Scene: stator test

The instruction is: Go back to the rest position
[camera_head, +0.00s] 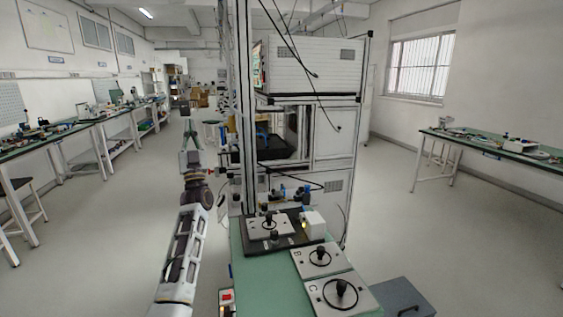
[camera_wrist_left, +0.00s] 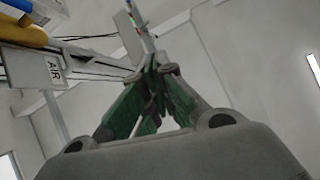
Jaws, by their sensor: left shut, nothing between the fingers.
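My left gripper (camera_head: 187,118) is raised upright left of the machine frame in the head view, with my left arm reaching up from the bottom edge. Its green-padded fingers show in the left wrist view (camera_wrist_left: 153,68), with the tips together and nothing held. The gripper is apart from the green-topped bench (camera_head: 262,285) and from everything on it. My right gripper is in neither view.
Grey plates with round black fixtures, marked B (camera_head: 302,260) and C (camera_head: 319,298), lie on the bench. A dark base (camera_head: 262,248) holds another plate. The tall machine cabinet (camera_head: 335,75) stands behind. Workbenches line the left wall; another (camera_head: 500,146) is at right.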

